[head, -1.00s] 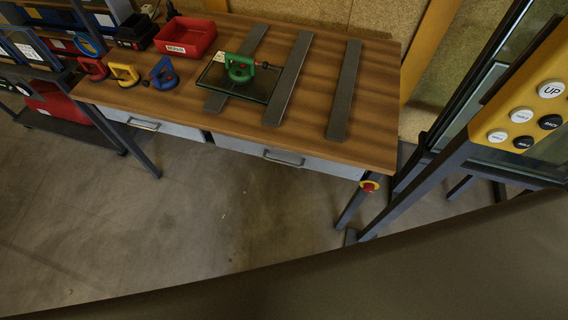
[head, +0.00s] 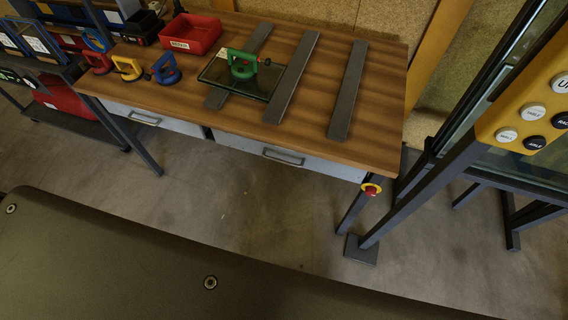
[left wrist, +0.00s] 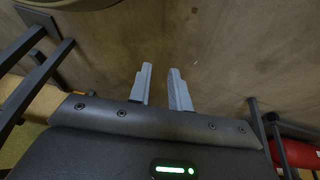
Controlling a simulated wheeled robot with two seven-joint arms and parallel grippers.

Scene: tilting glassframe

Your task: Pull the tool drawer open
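Two grey drawers sit under the wooden workbench top (head: 310,118). The left drawer (head: 172,123) and the right drawer (head: 322,164) each have a metal bar handle, and both look closed. Which one is the tool drawer I cannot tell. My left gripper (left wrist: 159,86) shows in the left wrist view, its two grey fingers apart with nothing between them, over bare floor. No gripper shows in the head view. My right gripper is not in view.
On the bench are a red bin (head: 189,35), suction lifters, a glass pane (head: 218,77) and dark strips. A red-yellow knob (head: 371,189) sits at the bench's right leg. A yellow button panel (head: 525,115) stands right. The floor before the drawers is clear.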

